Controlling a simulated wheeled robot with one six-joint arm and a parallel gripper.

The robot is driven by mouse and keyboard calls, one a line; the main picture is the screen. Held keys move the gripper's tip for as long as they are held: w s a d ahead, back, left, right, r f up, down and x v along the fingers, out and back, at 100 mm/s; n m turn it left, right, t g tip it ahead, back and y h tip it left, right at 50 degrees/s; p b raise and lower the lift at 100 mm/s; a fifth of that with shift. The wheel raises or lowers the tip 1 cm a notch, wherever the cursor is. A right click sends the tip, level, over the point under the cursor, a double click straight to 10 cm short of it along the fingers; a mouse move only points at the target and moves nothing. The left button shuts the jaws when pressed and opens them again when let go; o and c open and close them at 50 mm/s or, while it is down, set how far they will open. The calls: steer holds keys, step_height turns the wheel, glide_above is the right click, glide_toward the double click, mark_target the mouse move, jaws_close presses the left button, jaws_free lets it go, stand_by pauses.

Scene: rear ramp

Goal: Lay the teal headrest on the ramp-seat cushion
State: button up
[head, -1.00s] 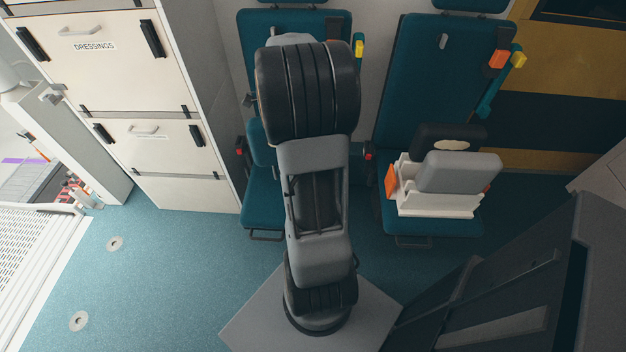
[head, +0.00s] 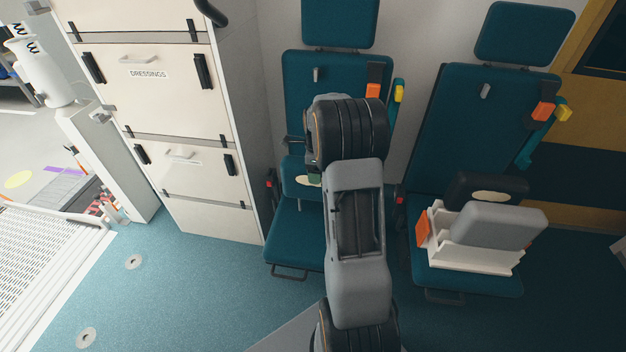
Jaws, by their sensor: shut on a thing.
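A teal padded piece with a cream oval patch (head: 300,178), which looks like the teal headrest, shows left of my arm, in front of the left seat's backrest. Its right part is hidden behind my arm. The left seat's teal cushion (head: 295,235) lies below it, and its visible left part is bare. I cannot tell whether the piece touches the seat. My gripper is hidden behind my own arm links, so its fingers and their hold do not show.
The right seat's cushion (head: 440,280) bears a white rack (head: 470,255) with a black headrest (head: 490,188) and a grey one (head: 500,226). A white cabinet (head: 165,110) stands close left of the left seat. Blue floor (head: 190,290) is clear at front left.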

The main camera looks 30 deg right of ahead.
mark_target(316, 190)
steer(key=shift+w+a+f+b, duration=0.1)
steer(key=shift+w+f, duration=0.15)
steer(key=shift+f, duration=0.5)
steer(key=shift+w+a+f+b, duration=0.1)
steer(key=shift+w+f, duration=0.1)
steer(key=shift+f, duration=0.6)
steer(key=shift+w+a+f+b, duration=0.1)
steer(key=shift+w+f, duration=0.15)
steer(key=shift+f, duration=0.65)
steer(key=o, duration=1.7)
steer(key=shift+o, duration=0.2)
